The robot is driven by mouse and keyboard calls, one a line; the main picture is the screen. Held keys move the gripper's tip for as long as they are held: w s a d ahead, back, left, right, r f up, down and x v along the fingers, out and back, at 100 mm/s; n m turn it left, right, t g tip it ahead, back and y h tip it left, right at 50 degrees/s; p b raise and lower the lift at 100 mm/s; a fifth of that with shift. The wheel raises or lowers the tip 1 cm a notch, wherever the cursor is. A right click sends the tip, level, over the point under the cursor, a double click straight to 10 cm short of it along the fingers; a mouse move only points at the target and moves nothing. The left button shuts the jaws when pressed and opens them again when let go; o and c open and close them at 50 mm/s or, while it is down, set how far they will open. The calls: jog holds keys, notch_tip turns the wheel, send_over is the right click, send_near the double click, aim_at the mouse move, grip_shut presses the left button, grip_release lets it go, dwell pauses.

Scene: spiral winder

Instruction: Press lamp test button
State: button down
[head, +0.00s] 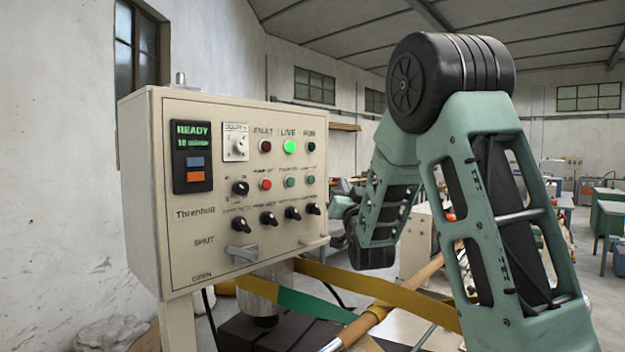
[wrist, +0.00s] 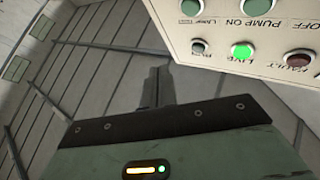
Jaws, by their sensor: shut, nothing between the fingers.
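The lamp test button (head: 310,180) is a small green button at the right end of the button row on the beige control panel (head: 225,265). It also shows upside down at the top edge of the wrist view (wrist: 191,7), with a blurred label below it. My gripper (wrist: 158,72) is shut and empty in the wrist view. Its dark fingers appear below and left of the panel, apart from the button in the picture. In the head view, my forearm hangs right of the panel, and the fingertips cannot be made out.
Beside the button are a green pump on button (head: 290,182) and a red pump off button (head: 265,184). Above are indicators, with the live lamp (head: 290,147) lit green. Black knobs (head: 268,218) sit below. A yellow-green band (head: 390,286) crosses below the panel.

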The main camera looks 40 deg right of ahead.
aim_at(311, 179)
jog(key=w+a, duration=0.1)
jog(key=w, duration=0.6)
jog(key=shift+w+p, duration=0.15)
jog(key=shift+p, duration=0.25)
jog(key=shift+w+a+f+b, duration=0.1)
jog(key=shift+w+b, duration=0.15)
jog(key=shift+b, duration=0.2)
dwell(1.4)
jog(key=shift+w+a+b, duration=0.1)
jog(key=shift+w+b, duration=0.3)
jog(key=shift+w, duration=0.2)
dwell(0.7)
jog(key=shift+s, duration=0.15)
jog(key=shift+s+b, duration=0.7)
jog(key=shift+b, duration=0.1)
